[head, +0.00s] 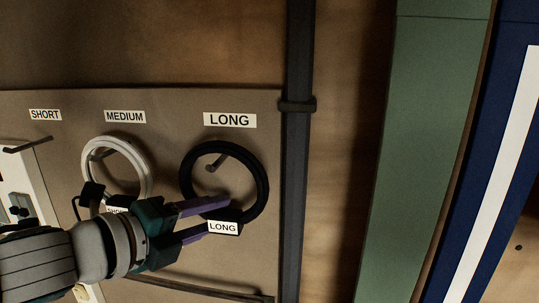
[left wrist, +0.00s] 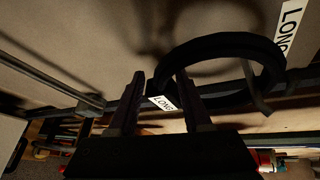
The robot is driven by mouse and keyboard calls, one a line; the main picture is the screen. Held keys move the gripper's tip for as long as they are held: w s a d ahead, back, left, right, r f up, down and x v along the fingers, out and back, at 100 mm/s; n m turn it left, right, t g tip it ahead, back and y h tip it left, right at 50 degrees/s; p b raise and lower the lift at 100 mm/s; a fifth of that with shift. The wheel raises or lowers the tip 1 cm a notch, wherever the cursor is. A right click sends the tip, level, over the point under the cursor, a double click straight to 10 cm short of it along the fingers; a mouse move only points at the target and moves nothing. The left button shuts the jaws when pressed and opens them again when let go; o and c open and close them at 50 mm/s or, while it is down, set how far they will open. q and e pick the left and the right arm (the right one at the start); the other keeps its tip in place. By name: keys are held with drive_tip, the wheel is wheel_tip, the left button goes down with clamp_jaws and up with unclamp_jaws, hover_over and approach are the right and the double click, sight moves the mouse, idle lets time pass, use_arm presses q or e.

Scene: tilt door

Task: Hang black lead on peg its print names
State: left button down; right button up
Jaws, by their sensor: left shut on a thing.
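The black lead (head: 187,171) is a coiled ring with a white tag (head: 223,228) printed LONG. My left gripper (head: 222,214) is shut on the ring's lower part, near the tag. The board's LONG label (head: 229,120) is above the ring. The peg (head: 217,162) below that label shows inside the ring's opening, under its upper edge. I cannot tell whether the ring touches the peg. In the left wrist view the black lead (left wrist: 225,45) is at the fingertips, and a peg (left wrist: 254,90) shows within the loop. My right gripper is not in view.
A white lead (head: 144,165) hangs under the MEDIUM label (head: 125,117); its tag is partly hidden by my arm. The SHORT label (head: 45,115) has a peg (head: 25,146) below it. A dark vertical pipe (head: 298,150) runs beside the board's right edge.

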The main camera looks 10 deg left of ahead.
use_arm(q)
drive_tip(key=shift+f, duration=0.1)
drive_tip(key=shift+c, duration=1.3)
unclamp_jaws()
drive_tip(key=b+v, duration=0.3)
drive_tip(key=v, duration=0.6)
drive_tip(key=s+d+f+n+g+y, duration=0.1)
drive_tip(key=s+f+n+g+y, duration=0.3)
drive_tip(key=s+n, duration=0.6)
drive_tip(key=s+d+f+n+g+y, duration=0.1)
drive_tip(key=s+f+n+g, duration=0.45)
drive_tip(key=s+n, duration=0.55)
wheel_tip(320, 180, up, 15)
drive_tip(key=n+p, duration=0.2)
drive_tip(key=p, duration=1.4)
drive_tip(key=shift+d+r+n, duration=0.15)
drive_tip(key=shift+d+n, duration=0.05)
drive_tip(key=shift+n, duration=0.2)
